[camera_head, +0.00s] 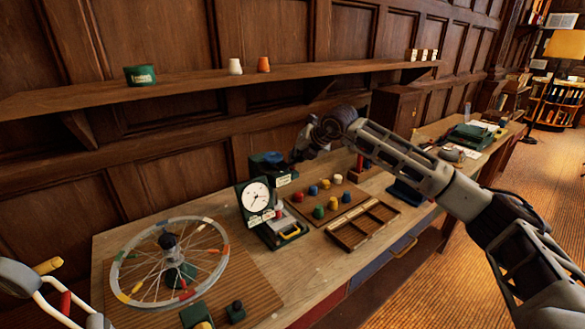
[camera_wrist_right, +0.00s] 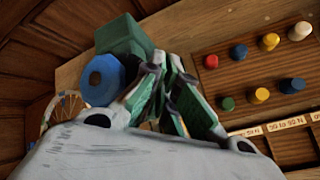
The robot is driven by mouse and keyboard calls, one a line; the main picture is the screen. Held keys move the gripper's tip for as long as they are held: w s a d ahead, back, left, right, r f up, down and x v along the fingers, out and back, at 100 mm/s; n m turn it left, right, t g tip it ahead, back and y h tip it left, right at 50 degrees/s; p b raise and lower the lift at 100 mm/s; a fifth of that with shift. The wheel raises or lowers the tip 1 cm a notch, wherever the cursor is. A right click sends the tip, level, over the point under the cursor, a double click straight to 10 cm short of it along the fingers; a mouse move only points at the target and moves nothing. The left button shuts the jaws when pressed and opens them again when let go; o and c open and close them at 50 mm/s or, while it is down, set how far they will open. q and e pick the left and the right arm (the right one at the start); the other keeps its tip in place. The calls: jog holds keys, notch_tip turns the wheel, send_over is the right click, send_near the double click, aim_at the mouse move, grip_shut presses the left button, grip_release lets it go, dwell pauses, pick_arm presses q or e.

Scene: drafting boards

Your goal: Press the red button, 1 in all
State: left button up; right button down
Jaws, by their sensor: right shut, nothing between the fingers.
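A small red round piece (camera_head: 297,197) stands at the left of a brown board (camera_head: 335,188) with several coloured pieces. It also shows in the right wrist view (camera_wrist_right: 211,61). I cannot tell whether it is a button, and I see no other clear red button. My right gripper (camera_head: 300,153) is at the back of the bench, beside a dark box with a blue top (camera_head: 268,160). In the right wrist view its fingers (camera_wrist_right: 168,68) are shut and empty, close to the green box (camera_wrist_right: 124,37) with the blue round part (camera_wrist_right: 102,80). Whether they touch is unclear.
A dial gauge (camera_head: 256,196) stands left of the board. A spoked wheel (camera_head: 123,257) lies at the left. A box with a yellow top (camera_head: 203,325) and a box with a dark knob (camera_head: 236,312) are at the front. A compartment tray (camera_head: 352,236) is right of centre.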

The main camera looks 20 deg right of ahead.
jog(key=shift+a+f, duration=0.2)
jog(key=shift+f, duration=0.05)
dwell(0.3)
jog(key=shift+w+r+p, duration=0.15)
jog(key=shift+r+p, duration=0.3)
jog(key=shift+r, duration=0.65)
jog(key=shift+d+r+p, duration=0.1)
jog(key=shift+r+p, duration=0.55)
jog(key=shift+r, duration=1)
jog(key=shift+f, duration=0.1)
